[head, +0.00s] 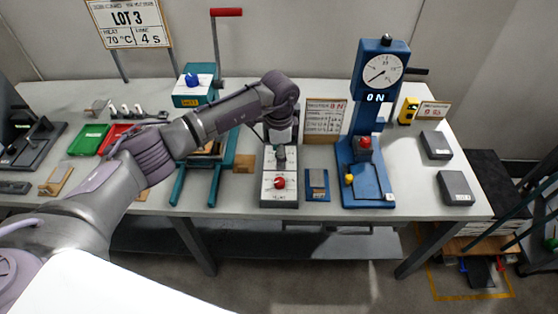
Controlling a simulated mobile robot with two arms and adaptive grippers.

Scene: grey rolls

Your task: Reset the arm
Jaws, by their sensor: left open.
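My left arm comes in from the left and reaches over the bench, bending down at its wrist. My left gripper (280,145) points down over the back part of a grey control box (279,198) and is open. The box has a red knob (280,183) on its front part and a dark knob (280,154) close below the gripper. Whether the fingers touch the dark knob cannot be told. My right gripper is not in view.
A teal frame (213,180) stands left. Green (88,139) and red (114,138) trays lie farther left. Grey blocks (455,187) lie at the right end of the bench (420,205).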

